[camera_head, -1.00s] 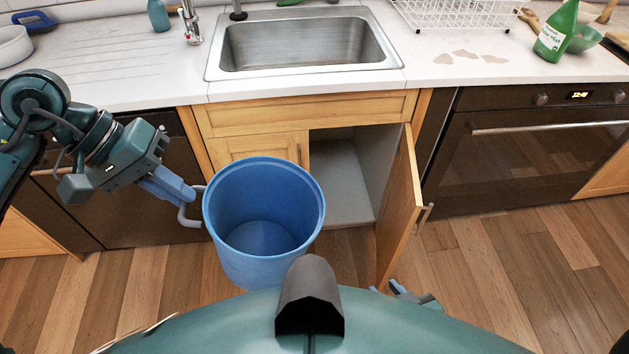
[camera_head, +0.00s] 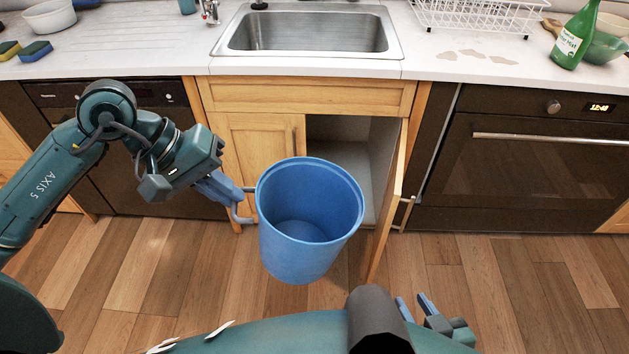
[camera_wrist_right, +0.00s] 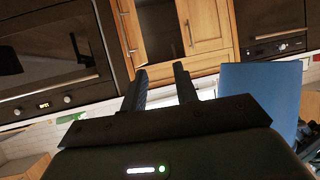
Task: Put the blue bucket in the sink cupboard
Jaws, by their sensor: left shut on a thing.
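The blue bucket (camera_head: 305,225) is upright and empty, held in front of the sink cupboard. My left gripper (camera_head: 242,205) is shut on its handle at the bucket's left side. The sink cupboard (camera_head: 345,150) has its right door (camera_head: 388,205) swung open and its left door (camera_head: 258,150) closed; the bucket hides part of the opening. My right gripper (camera_head: 415,308) is low at the bottom of the head view, right of the bucket. In the right wrist view its two fingers (camera_wrist_right: 160,85) are apart with nothing between them. Part of the bucket (camera_wrist_right: 258,95) shows at the right there.
The open door stands close to the bucket's right side, its handle (camera_head: 403,212) jutting out. An oven (camera_head: 530,170) is to the right, and a dark appliance (camera_head: 155,195) to the left. The sink (camera_head: 305,35) is above. The wooden floor (camera_head: 490,285) is clear at right.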

